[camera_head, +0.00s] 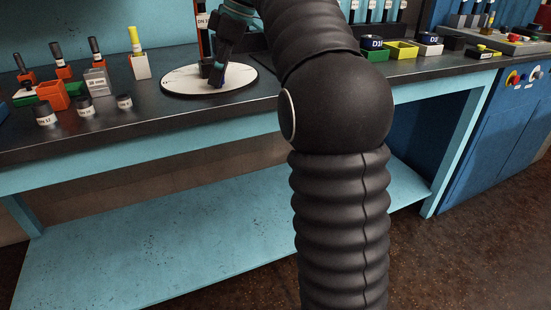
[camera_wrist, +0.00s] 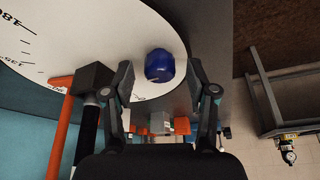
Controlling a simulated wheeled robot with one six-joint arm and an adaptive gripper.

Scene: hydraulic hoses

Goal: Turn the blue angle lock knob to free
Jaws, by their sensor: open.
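The blue knob (camera_wrist: 160,66) shows in the wrist view near the edge of a white round dial plate (camera_wrist: 110,40) with printed angle marks. My gripper (camera_wrist: 161,82) is open, with one finger on each side of the knob's line and the knob a little beyond the fingertips. Nothing is between the fingers. In the head view my gripper (camera_head: 219,72) is low over the white dial plate (camera_head: 178,82) on the bench. Whether the fingers touch the knob or plate cannot be told.
An orange bar with a dark block (camera_wrist: 92,78) stands close to the left finger. Small labelled fittings (camera_head: 84,105) and an orange box (camera_head: 53,95) are left on the bench (camera_head: 150,115). My arm hides the middle.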

